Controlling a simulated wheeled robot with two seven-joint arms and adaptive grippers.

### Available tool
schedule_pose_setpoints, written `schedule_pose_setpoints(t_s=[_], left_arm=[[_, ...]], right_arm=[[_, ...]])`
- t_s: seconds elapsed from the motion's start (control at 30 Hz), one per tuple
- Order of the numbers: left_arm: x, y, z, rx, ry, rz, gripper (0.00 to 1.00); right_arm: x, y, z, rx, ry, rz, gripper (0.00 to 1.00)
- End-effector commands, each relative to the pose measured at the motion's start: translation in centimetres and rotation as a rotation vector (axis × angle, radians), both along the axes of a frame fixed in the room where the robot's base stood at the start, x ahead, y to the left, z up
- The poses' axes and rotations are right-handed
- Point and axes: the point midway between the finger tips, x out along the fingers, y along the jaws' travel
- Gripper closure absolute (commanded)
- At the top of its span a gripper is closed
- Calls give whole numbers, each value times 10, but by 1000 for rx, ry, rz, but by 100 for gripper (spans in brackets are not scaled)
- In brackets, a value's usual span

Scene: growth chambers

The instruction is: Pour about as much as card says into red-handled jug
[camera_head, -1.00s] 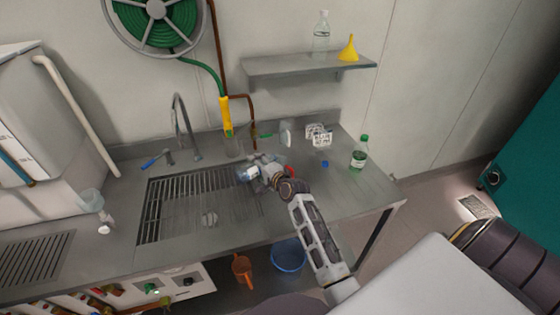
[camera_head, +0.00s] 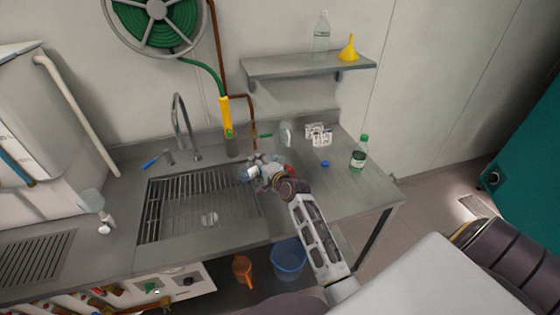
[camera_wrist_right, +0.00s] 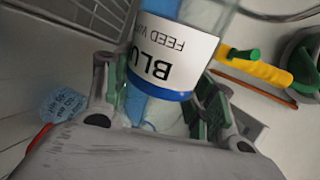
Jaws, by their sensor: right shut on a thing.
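My right gripper (camera_head: 256,172) is shut on a bottle (camera_head: 247,174) above the sink's right edge. In the right wrist view the bottle (camera_wrist_right: 172,52) has a white label reading "BLU…" and "FEED V…", a blue band and pale blue sides. It looks tilted. A small red part (camera_head: 290,171) shows just behind the gripper; whether it is the jug's red handle I cannot tell. A clear piece with blue print (camera_wrist_right: 63,104) and a red edge show at left in the wrist view. White cards (camera_head: 318,134) stand on the counter, their writing too small to read. My left gripper is out of view.
A green-capped bottle (camera_head: 359,154) and a blue cap (camera_head: 325,164) are on the right counter. The tap (camera_head: 183,125) and yellow hose nozzle (camera_head: 226,116) are behind the sink (camera_head: 200,205). A shelf (camera_head: 300,66) holds a clear bottle and yellow funnel. An orange jug (camera_head: 242,270) and blue bucket (camera_head: 288,258) are below.

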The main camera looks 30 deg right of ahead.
Motion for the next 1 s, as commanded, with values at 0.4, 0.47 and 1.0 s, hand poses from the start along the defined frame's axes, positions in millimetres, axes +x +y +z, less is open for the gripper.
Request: schedule_pose_setpoints(t_s=[0.4,0.47,1.0], left_arm=[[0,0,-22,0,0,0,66],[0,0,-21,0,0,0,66],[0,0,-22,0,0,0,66]], right_arm=[[0,2,-3,-188,-24,-1,78],[0,2,-2,-189,-24,-1,78],[0,3,-3,-200,-25,-1,78]])
